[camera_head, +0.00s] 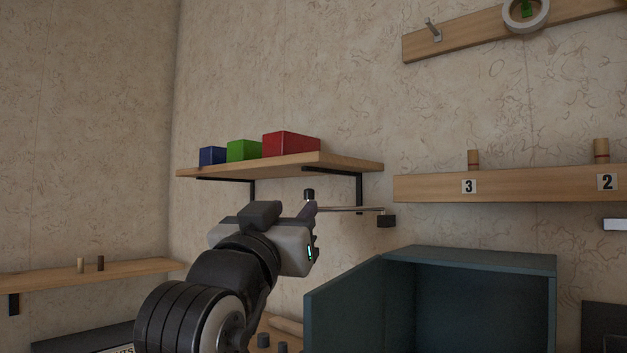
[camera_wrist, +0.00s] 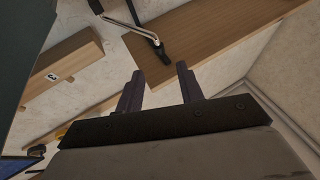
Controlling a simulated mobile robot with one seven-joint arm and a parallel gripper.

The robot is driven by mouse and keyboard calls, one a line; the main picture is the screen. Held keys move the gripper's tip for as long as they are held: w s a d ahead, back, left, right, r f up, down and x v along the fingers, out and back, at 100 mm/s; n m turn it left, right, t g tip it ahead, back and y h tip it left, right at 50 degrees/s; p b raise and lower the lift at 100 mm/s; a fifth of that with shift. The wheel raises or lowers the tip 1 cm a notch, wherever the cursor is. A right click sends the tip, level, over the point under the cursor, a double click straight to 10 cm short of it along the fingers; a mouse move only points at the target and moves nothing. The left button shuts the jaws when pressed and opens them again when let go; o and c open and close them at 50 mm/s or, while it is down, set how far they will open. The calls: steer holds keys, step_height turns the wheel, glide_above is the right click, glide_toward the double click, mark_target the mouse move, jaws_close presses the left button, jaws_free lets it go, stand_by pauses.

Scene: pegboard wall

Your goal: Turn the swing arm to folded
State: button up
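The swing arm is a thin metal rod (camera_head: 348,209) that runs left from a small black block (camera_head: 386,221) on the wall, just below the block shelf, to an upright black knob (camera_head: 309,194). In the wrist view the rod (camera_wrist: 139,31) is bent and ends in the black knob (camera_wrist: 162,51). My gripper is raised close to the knob end in the head view, where its fingers are hard to make out. In the wrist view my gripper (camera_wrist: 160,70) is open, its two dark fingers apart and empty. The knob appears just beyond the fingertips, in line with the gap; I see no contact.
A wooden shelf (camera_head: 340,165) with blue, green and red blocks is just above the rod. A rail (camera_head: 430,187) with numbered pegs is to the right. A dark teal cabinet (camera_head: 480,258) stands below. A lower shelf (camera_head: 130,270) holds two small pegs at left.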

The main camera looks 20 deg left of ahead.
mark_target(308, 193)
steer(key=p+x, duration=0.4)
steer(key=x, duration=0.7)
steer(key=shift+f, duration=0.15)
jaws_close()
